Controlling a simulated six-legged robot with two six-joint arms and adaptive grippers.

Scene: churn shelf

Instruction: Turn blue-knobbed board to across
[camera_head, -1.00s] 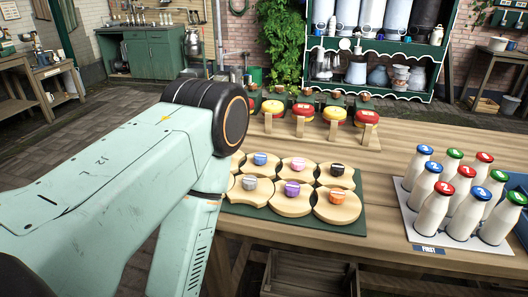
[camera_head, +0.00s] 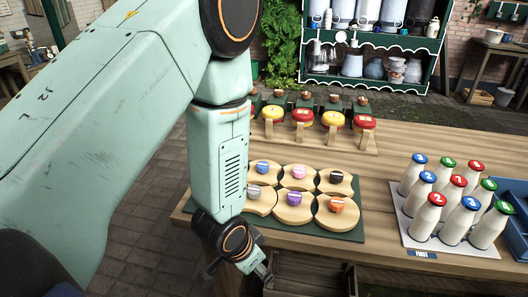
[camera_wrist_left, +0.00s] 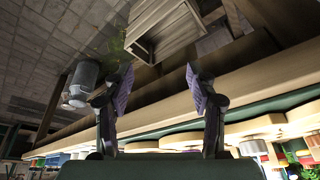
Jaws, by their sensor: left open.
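The blue-knobbed board (camera_head: 271,177) is a pale round wooden board at the back left of a group on a dark green mat (camera_head: 340,236). Its blue knob (camera_head: 262,166) has a light bar across the top. My left forearm passes close to its left side and hides part of the board. My left gripper (camera_head: 262,272) hangs at the table's front edge, in front of and below the boards, apart from them. In the left wrist view, the two fingers of my left gripper (camera_wrist_left: 160,92) are spread with nothing between them. My right gripper is not seen.
Neighbouring boards have grey (camera_head: 254,191), purple (camera_head: 293,199), pink (camera_head: 299,172), black and orange knobs. Numbered milk bottles (camera_head: 453,203) stand to the right. Red and yellow pieces (camera_head: 326,119) stand behind. A wooden crate (camera_wrist_left: 165,35) sits below the table. Bare tabletop lies between mat and bottles.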

